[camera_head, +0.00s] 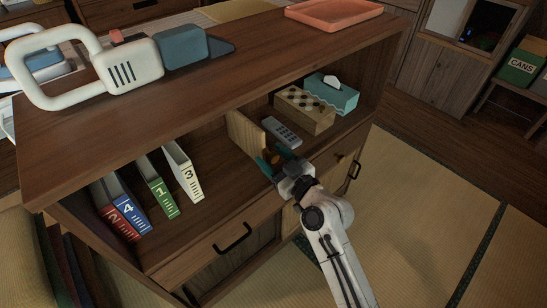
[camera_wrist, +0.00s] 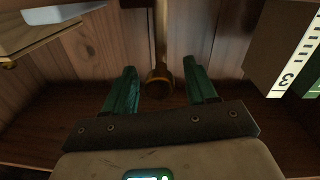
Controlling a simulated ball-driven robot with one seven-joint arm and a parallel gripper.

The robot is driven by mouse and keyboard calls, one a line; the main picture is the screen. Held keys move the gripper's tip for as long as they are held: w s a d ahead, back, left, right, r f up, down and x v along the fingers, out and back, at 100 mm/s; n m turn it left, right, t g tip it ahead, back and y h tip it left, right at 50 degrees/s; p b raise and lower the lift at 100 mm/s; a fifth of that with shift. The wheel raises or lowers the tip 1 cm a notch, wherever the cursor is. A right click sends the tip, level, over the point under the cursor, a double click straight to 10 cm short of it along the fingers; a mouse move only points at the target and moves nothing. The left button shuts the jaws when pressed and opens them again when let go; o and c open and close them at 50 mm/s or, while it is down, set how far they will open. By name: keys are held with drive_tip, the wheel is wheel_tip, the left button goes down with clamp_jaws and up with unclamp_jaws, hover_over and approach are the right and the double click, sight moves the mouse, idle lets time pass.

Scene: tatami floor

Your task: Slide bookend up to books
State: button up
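The bookend (camera_head: 245,136) is an upright light-wood panel in the middle of the open shelf. In the wrist view it is seen edge-on as a thin vertical strip (camera_wrist: 160,28), with a round brass-coloured knob (camera_wrist: 159,83) at its near end. Several numbered books stand on the shelf to the left, with a gap between the bookend and the white book 3 (camera_head: 182,168); its spine also shows at right in the wrist view (camera_wrist: 292,70). My gripper (camera_head: 274,160) is open at the bookend's front, its teal fingers (camera_wrist: 160,68) apart on either side of the knob.
Right of the bookend are a grey remote (camera_head: 282,132), a patterned wooden box (camera_head: 304,110) and a teal tissue box (camera_head: 332,94). The cabinet top (camera_head: 230,85) overhangs the shelf. Bare shelf lies between the bookend and book 3.

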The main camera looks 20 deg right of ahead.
clamp_jaws()
idle(0.3)
